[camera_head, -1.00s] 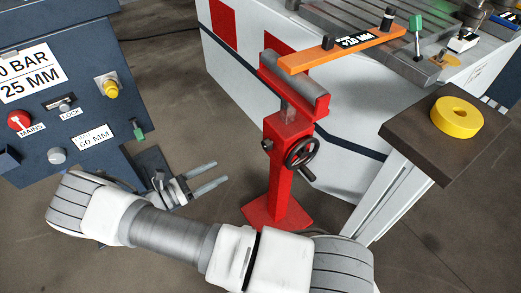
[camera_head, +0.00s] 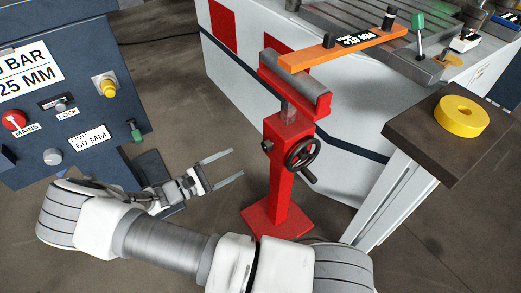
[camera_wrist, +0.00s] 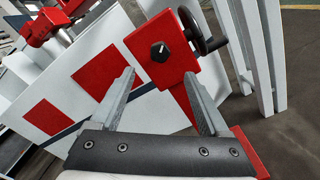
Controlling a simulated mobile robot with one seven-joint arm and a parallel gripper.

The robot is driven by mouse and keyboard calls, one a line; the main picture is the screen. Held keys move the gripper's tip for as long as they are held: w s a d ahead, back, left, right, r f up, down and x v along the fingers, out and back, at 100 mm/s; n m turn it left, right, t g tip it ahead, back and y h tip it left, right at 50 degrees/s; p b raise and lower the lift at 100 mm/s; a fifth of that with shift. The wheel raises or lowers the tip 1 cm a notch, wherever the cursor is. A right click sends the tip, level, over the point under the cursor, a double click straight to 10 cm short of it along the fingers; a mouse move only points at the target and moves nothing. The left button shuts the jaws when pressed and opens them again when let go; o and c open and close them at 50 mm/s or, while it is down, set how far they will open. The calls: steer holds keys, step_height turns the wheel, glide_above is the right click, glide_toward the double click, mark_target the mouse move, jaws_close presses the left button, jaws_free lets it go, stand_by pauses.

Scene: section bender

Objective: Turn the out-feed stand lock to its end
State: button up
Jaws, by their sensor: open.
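The red out-feed stand (camera_head: 284,185) stands upright on the floor with a roller on top. Its lock, a small black knob (camera_head: 267,146), sits on the left side of the stand's head. It also shows in the wrist view (camera_wrist: 160,52), with a light mark on its face. A black handwheel (camera_head: 302,154) with a crank handle is on the stand's front face. My gripper (camera_head: 236,164) is open and empty, left of the stand and apart from it. In the wrist view my fingers (camera_wrist: 159,74) point at the red head, with the knob just above the gap between the tips.
An orange bar (camera_head: 345,48) reaches from the machine table over the roller. A blue control panel (camera_head: 75,105) stands at left. Floor between panel and stand is mostly open.

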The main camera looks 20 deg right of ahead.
mark_target(264, 147)
steer(key=d, duration=0.3)
steer(key=w+d+b, duration=0.1)
steer(key=d, duration=0.3)
steer(key=w+d, duration=0.1)
steer(key=d, duration=0.2)
steer(key=shift+w+d+b, duration=0.1)
steer(key=shift+d+b, duration=0.25)
steer(key=shift+d, duration=0.05)
jaws_close()
